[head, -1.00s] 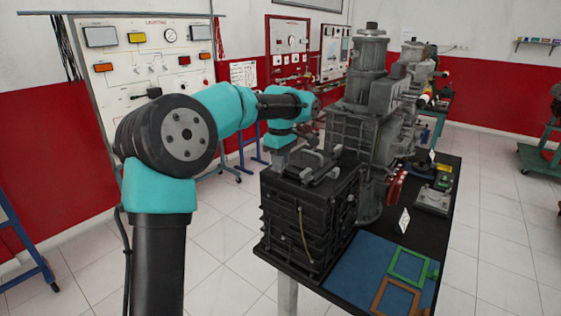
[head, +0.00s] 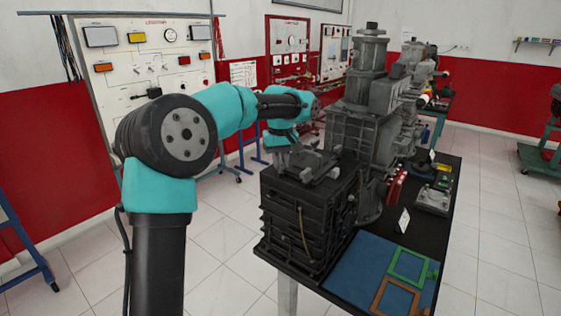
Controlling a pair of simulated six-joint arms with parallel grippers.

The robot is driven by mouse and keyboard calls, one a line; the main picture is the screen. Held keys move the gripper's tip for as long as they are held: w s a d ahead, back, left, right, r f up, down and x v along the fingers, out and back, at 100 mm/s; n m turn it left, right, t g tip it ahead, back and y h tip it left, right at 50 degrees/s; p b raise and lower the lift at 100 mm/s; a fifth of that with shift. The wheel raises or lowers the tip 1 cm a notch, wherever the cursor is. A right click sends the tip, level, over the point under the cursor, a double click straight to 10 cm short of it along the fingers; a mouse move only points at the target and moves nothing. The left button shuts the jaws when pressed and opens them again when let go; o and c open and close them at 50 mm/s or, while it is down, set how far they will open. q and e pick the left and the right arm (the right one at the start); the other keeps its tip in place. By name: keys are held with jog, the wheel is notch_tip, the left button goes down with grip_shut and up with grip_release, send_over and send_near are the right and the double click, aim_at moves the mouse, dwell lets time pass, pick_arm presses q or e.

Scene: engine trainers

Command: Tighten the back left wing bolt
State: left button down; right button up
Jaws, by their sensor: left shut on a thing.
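The black finned engine block (head: 290,220) stands on the bench, with a grey cover piece (head: 322,172) on its top. My left arm reaches over from the left. My left gripper (head: 281,154) points down at the back left corner of the block's top, beside the cover piece. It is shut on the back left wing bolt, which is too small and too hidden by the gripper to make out. My right gripper is not in view.
A tall grey engine assembly (head: 365,130) rises close behind and right of the block. A blue mat (head: 350,270) with a green frame (head: 409,266) and an orange frame (head: 394,298) lies in front of it. A dark bench top (head: 432,222) carries small parts at the right.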

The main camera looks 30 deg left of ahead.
aim_at(281, 161)
pick_arm(q)
jog(key=m, duration=0.5)
jog(key=shift+m, duration=0.3)
jog(key=m, duration=0.4)
jog(key=shift+m, duration=0.4)
jog(key=c, duration=1.1)
grip_release()
notch_tip(281, 161, up, 17)
jog(key=shift+r, duration=0.2)
